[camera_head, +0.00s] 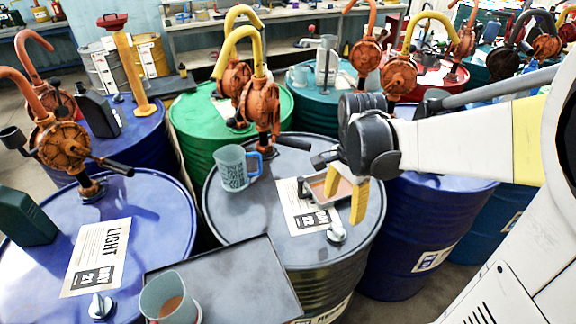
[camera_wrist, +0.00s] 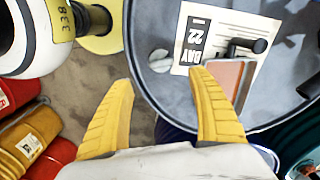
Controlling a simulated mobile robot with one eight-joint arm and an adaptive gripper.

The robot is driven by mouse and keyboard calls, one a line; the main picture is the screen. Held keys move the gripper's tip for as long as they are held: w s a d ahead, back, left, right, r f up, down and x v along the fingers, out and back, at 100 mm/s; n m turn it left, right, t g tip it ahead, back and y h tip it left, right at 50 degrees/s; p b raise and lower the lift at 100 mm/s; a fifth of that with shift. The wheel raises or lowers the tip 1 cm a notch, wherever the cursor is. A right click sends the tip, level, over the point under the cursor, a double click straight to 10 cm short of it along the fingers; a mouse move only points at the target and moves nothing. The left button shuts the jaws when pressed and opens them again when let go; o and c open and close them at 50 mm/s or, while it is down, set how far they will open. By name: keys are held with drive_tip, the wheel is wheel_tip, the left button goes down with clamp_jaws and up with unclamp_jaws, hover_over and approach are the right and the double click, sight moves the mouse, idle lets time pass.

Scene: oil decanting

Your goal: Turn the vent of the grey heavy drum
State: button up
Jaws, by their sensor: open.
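The grey drum (camera_head: 225,205) stands in the middle of the head view, with a paper label (camera_head: 297,208) on its lid that reads "DAY 22". Its vent (camera_head: 337,232) is a small pale knob near the front rim, right of the label. In the wrist view the vent (camera_wrist: 160,61) sits on the grey lid (camera_wrist: 155,95), beside the label's end. My gripper (camera_head: 345,205) is above the front right of this lid, yellow fingers pointing down. In the wrist view my gripper (camera_wrist: 162,78) is open and empty, the vent lying just beyond the gap between the fingertips.
A shallow tray (camera_head: 318,190) with brownish content is on the lid close to my fingers. A blue-handled jug (camera_head: 233,168) and an orange hand pump (camera_head: 262,105) stand farther back. A dark flat tray (camera_head: 250,285) with a cup (camera_head: 168,298) is at the front left.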

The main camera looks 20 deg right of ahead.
sight(338, 228)
wheel_tip(338, 228, down, 10)
drive_tip(key=b, duration=0.4)
drive_tip(key=shift+w+d+f, duration=0.1)
drive_tip(key=shift+f, duration=0.05)
drive_tip(key=c, duration=1.2)
